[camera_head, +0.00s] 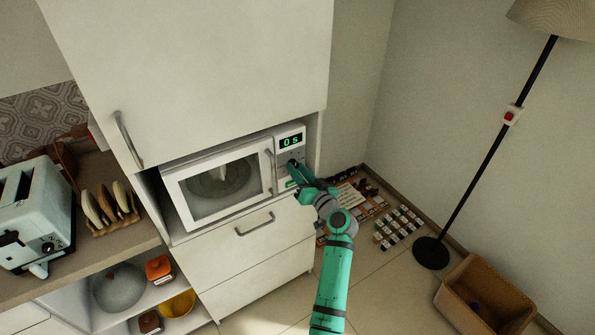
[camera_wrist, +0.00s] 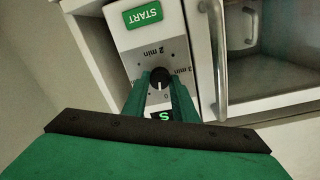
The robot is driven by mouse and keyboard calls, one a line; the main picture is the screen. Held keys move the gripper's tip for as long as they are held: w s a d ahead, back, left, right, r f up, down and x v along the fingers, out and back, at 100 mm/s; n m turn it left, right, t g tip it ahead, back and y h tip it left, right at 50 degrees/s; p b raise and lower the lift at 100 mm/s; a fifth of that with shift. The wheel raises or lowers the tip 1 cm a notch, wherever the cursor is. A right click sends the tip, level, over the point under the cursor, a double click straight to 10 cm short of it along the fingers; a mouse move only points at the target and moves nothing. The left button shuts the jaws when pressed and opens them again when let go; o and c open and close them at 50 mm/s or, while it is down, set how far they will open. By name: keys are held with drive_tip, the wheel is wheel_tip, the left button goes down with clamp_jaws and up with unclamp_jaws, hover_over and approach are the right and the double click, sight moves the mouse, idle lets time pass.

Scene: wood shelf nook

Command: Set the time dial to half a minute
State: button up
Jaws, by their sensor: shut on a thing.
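The white microwave (camera_head: 219,187) sits in the shelf nook with its door closed. Its green display (camera_head: 290,142) reads "0 s" in the head view. In the wrist view the round black time dial (camera_wrist: 159,76) is seen upside down, with marks "2 min", "3 min" and "0" around it. Its white pointer line points toward the "0" side. My gripper (camera_head: 294,166) is at the control panel, its two green fingers on either side of the dial, shut on it; the wrist view shows the fingertips (camera_wrist: 160,84) too. The green START button (camera_wrist: 143,14) lies beyond the dial. My fingers hide part of the panel.
The microwave door handle (camera_wrist: 217,60) stands close beside my fingers. A drawer handle (camera_head: 254,224) sticks out below. A toaster (camera_head: 33,205) and a rack of slices (camera_head: 110,205) stand on the left counter. A floor lamp (camera_head: 476,165) and a box (camera_head: 484,298) are at right.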

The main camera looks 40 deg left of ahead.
drive_tip(key=m, duration=0.6)
idle(0.6)
drive_tip(key=o, duration=1)
drive_tip(key=shift+o, duration=0.2)
drive_tip(key=shift+w, duration=0.1)
drive_tip(key=v, duration=1.1)
drive_tip(key=shift+r, duration=0.1)
drive_tip(key=shift+w, duration=0.1)
